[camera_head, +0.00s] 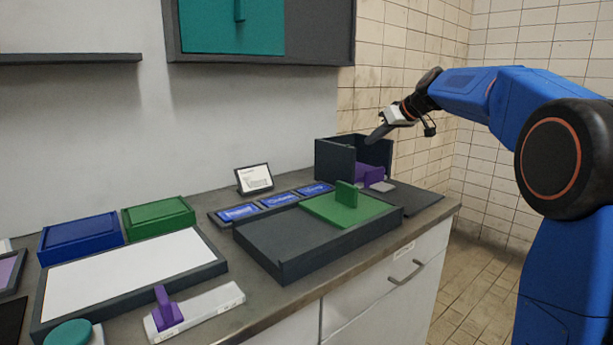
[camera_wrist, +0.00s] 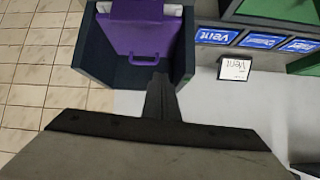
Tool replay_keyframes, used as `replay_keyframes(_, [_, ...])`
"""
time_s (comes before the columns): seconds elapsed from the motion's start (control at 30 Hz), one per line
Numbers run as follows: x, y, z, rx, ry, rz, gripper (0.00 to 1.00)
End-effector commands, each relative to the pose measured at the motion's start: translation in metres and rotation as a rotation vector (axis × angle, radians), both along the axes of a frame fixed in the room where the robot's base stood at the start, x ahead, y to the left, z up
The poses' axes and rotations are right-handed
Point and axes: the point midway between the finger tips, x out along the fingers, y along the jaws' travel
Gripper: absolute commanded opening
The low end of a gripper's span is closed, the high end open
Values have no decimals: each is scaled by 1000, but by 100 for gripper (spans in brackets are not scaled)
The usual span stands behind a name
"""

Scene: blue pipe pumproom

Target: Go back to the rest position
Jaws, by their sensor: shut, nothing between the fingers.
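My gripper (camera_head: 378,134) is raised at the end of the blue arm, in front of the tiled wall and above the dark open box (camera_head: 335,161) at the far end of the counter. Its fingers are together and empty; they also show in the wrist view (camera_wrist: 160,88). In the wrist view, the dark box (camera_wrist: 182,62) lies beyond the fingertips, with a purple piece with a handle (camera_wrist: 143,32) inside it. The purple piece (camera_head: 369,173) shows partly in the head view. I cannot tell the exact height of the fingertips over the box.
A tray (camera_head: 270,240) with a green handled panel (camera_head: 325,208) stands near the box. A card on a stand (camera_head: 255,179) and blue labels (camera_head: 279,200) are behind it. A teal-fronted cabinet (camera_head: 230,28) hangs above. The floor (camera_head: 470,290) right of the counter is clear.

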Motion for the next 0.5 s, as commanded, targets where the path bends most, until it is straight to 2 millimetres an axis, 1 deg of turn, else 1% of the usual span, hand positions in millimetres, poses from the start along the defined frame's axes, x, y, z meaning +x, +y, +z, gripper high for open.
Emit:
replay_keyframes(0.03, [-22, 3, -1, -4, 20, -12, 0])
replay_keyframes(0.27, [-110, 10, -25, -25, 120, -84, 0])
replay_keyframes(0.3, [-126, 11, -30, -29, 136, -98, 0])
replay_keyframes(0.47, [-189, 12, -52, -47, 198, -151, 0])
replay_keyframes(0.5, [-204, 12, -59, -52, 213, -166, 0])
